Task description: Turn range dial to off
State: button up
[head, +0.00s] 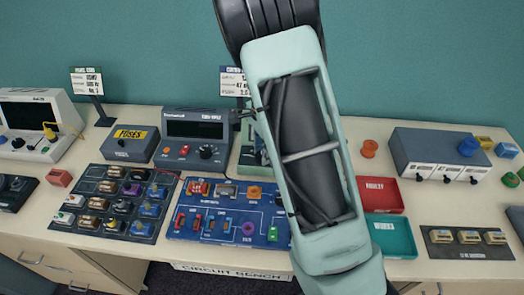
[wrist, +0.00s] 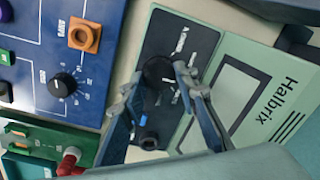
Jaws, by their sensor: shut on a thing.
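The Halbrix meter (wrist: 268,82) is a pale green unit with a blank grey screen and a dark control strip (wrist: 195,38). Its round black range dial (wrist: 157,70) has white marks beside it. My gripper (wrist: 157,86) is at the dial with one finger on each side, shut on it. The dial's pointer and exact setting are too unclear to read. In the head view only a slice of the meter (head: 248,158) shows beside my arm. The arm hides the dial and my fingertips there.
A blue circuit board (head: 225,212) with knobs and switches lies close by at the front. A dark grey bench meter (head: 190,125) stands to the left. Red (head: 382,195) and teal (head: 392,237) trays and a grey box (head: 440,150) are to the right.

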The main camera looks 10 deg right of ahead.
jog(key=o, duration=1.2)
jog(key=shift+c, duration=0.2)
jog(key=shift+r, duration=0.1)
notch_tip(320, 180, up, 12)
jog(key=shift+s, duration=0.35)
jog(key=shift+d, duration=0.1)
